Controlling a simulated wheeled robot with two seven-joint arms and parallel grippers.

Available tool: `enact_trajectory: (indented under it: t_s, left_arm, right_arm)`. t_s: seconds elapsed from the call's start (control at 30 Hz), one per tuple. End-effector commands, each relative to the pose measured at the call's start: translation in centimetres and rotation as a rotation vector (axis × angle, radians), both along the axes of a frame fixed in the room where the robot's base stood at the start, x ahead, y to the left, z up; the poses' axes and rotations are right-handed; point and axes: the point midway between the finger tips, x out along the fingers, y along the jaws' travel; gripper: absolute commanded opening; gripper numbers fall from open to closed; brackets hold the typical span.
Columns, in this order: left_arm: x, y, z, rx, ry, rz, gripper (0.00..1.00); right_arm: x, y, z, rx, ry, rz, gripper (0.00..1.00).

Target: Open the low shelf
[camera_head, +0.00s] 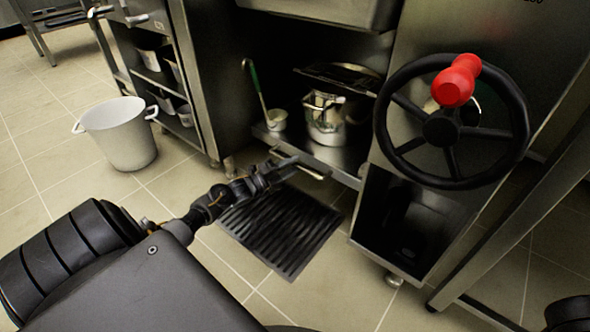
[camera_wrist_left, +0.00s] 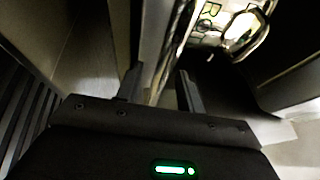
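The low shelf (camera_head: 345,158) is a metal shelf in the lower middle of the steel unit, with a bar handle (camera_head: 314,173) at its front edge. My left gripper (camera_head: 287,163) is at the left end of that handle. In the left wrist view the two fingers of my left gripper (camera_wrist_left: 160,90) are apart, and a thin metal edge runs through the gap between them. I cannot tell whether the fingers touch it. A steel pot (camera_head: 326,117) and a green-handled ladle (camera_head: 257,88) are on the shelf.
A black wheel with a red knob (camera_head: 456,82) is on the unit's right panel. A black slatted floor mat (camera_head: 281,230) lies below the handle. A white bucket (camera_head: 120,133) stands on the tiles at left. An open dark compartment (camera_head: 405,225) is right of the shelf.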

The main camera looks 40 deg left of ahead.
Motion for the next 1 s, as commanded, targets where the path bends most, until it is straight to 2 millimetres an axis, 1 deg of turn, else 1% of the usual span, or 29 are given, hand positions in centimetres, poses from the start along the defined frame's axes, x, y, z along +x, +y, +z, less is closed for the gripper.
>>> enact_trajectory:
  t_s: [0.03, 0.13, 0.43, 0.7, 0.73, 1.0]
  left_arm:
    - [0.44, -0.20, -0.07, -0.001, -0.002, -0.001, 0.38]
    - [0.93, -0.42, 0.11, 0.000, 0.000, -0.001, 0.38]
    - [1.09, -0.52, 0.23, -0.001, 0.000, -0.001, 0.38]
    - [1.10, -0.52, 0.22, -0.001, 0.000, -0.001, 0.02]
    - [1.10, -0.52, 0.21, 0.000, 0.001, -0.001, 0.00]
    - [1.07, -0.52, 0.21, 0.000, 0.001, -0.001, 0.00]
  right_arm:
    - [-0.01, -0.03, -0.33, 0.004, -0.002, 0.002, 0.36]
    - [-0.05, -0.08, -0.34, 0.005, -0.005, 0.005, 0.36]
    - [-0.06, -0.08, -0.11, 0.008, -0.009, 0.005, 0.36]
    - [0.01, -0.08, -0.13, 0.009, -0.007, 0.005, 0.36]
    - [0.02, -0.08, -0.14, 0.008, -0.006, 0.004, 0.36]
    - [0.06, -0.08, -0.13, 0.008, -0.004, 0.005, 0.36]
